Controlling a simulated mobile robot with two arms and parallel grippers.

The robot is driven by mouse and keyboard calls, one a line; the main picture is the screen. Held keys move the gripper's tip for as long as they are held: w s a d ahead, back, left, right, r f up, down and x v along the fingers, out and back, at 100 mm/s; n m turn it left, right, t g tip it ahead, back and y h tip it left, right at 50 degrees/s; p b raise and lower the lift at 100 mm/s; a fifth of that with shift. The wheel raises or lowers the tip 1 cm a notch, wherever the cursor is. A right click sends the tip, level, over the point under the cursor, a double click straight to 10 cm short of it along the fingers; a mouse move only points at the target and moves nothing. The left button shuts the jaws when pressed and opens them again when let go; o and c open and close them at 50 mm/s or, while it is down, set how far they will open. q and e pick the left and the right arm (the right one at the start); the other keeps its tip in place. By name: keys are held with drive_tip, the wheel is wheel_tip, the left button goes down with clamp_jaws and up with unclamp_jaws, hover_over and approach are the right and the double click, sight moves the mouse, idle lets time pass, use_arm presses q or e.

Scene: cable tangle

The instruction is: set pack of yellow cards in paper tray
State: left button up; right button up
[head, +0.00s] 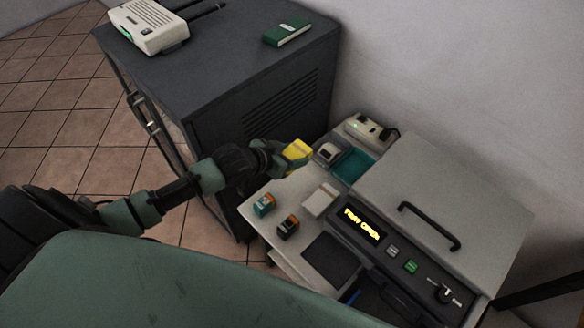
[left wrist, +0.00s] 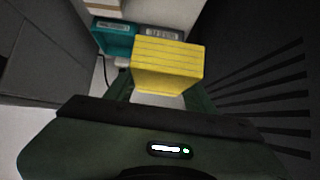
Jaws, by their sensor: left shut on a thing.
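My left gripper (head: 284,154) is shut on the pack of yellow cards (head: 299,149) and holds it near the back left corner of the light-coloured machine. In the left wrist view the yellow pack (left wrist: 168,65) sits between the fingers, its face showing faint lines. A teal tray (head: 354,166), which may be the paper tray, lies just right of the pack on the machine top. A teal thing with a label (left wrist: 115,38) shows beyond the pack in the left wrist view. My right gripper is not in view.
A grey device (head: 328,154) stands beside the teal tray, and a power strip (head: 364,130) lies behind. Two small cartridges (head: 264,205) (head: 289,227) and a white block (head: 320,200) stand nearer. A dark cabinet (head: 215,75) bears a radio (head: 148,26) and a green box (head: 287,31).

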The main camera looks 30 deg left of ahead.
sight(292, 155)
use_arm(q)
wheel_tip(292, 155, up, 7)
drive_tip(key=shift+s+d+r, duration=0.1)
drive_tip(key=shift+d+r, duration=0.05)
drive_tip(key=shift+r, duration=0.35)
drive_tip(key=s+d+r+m+g+h, duration=0.2)
drive_tip(key=s+r+m, duration=0.1)
drive_tip(key=s+r, duration=0.3)
drive_tip(key=s+d+r+m+g+h, duration=0.2)
drive_tip(key=s+r+m+h, duration=0.1)
drive_tip(key=s+r, duration=0.3)
wheel_tip(292, 155, up, 3)
drive_tip(key=shift+d+f+m, duration=0.2)
drive_tip(key=shift+d+m, duration=0.15)
drive_tip(key=shift+m, duration=0.25)
drive_tip(key=shift+a, duration=0.15)
drive_tip(key=shift+w+r, duration=0.1)
drive_tip(key=shift+w, duration=0.05)
drive_tip(key=shift+f, duration=0.2)
drive_tip(key=shift+r, duration=0.15)
